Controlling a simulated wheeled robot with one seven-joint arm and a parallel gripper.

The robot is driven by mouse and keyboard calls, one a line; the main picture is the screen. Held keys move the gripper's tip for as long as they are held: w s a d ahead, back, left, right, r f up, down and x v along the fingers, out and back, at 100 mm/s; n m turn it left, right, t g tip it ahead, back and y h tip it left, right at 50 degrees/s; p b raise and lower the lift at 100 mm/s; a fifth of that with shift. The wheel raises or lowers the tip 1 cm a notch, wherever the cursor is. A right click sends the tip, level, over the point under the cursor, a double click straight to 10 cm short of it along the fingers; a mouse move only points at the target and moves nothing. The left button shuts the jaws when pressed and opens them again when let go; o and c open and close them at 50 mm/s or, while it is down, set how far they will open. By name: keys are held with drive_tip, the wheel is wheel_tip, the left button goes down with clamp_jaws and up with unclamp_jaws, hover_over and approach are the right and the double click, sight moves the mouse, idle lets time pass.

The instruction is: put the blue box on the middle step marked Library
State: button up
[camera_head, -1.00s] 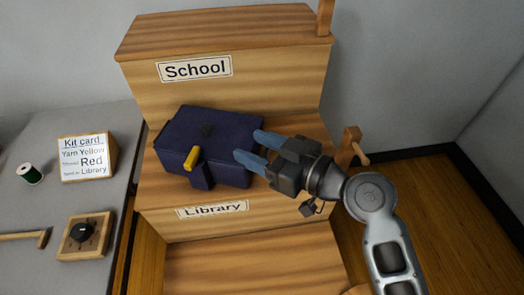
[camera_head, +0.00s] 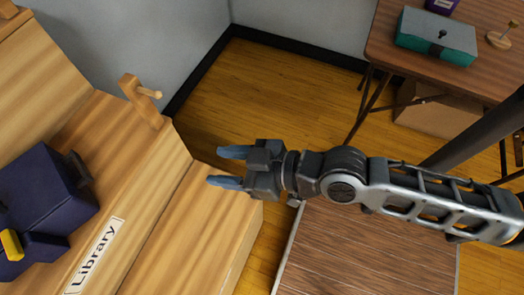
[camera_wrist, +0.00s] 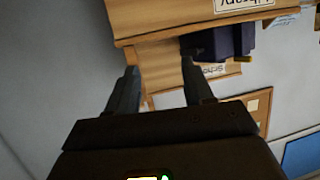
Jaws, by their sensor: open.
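The dark blue box (camera_head: 42,200) with a yellow clasp sits on the wooden step marked Library (camera_head: 125,178), at the left of the head view. The Library label (camera_head: 95,256) is on the front face below it. In the wrist view the blue box (camera_wrist: 218,42) shows at the top, partly cut by the step. My gripper (camera_head: 216,167) is open and empty, to the right of the box and apart from it, near the right end of the steps.
A wooden peg post (camera_head: 142,100) stands at the step's right end. A brown table (camera_head: 470,50) at the upper right holds a teal box (camera_head: 436,35). A brown wooden surface (camera_head: 365,250) lies below my arm. Bare floor (camera_head: 270,95) shows behind my gripper.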

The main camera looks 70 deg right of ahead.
drive_tip(key=s+d+r+h, duration=0.1)
drive_tip(key=s+r, duration=0.3)
drive_tip(key=s, duration=0.3)
drive_tip(key=s+d+r+m+h, duration=0.1)
drive_tip(key=s+r, duration=0.3)
drive_tip(key=s, duration=0.3)
drive_tip(key=shift+s+t, duration=0.3)
drive_tip(key=shift+t, duration=0.1)
drive_tip(key=shift+o, duration=0.2)
idle(1.3)
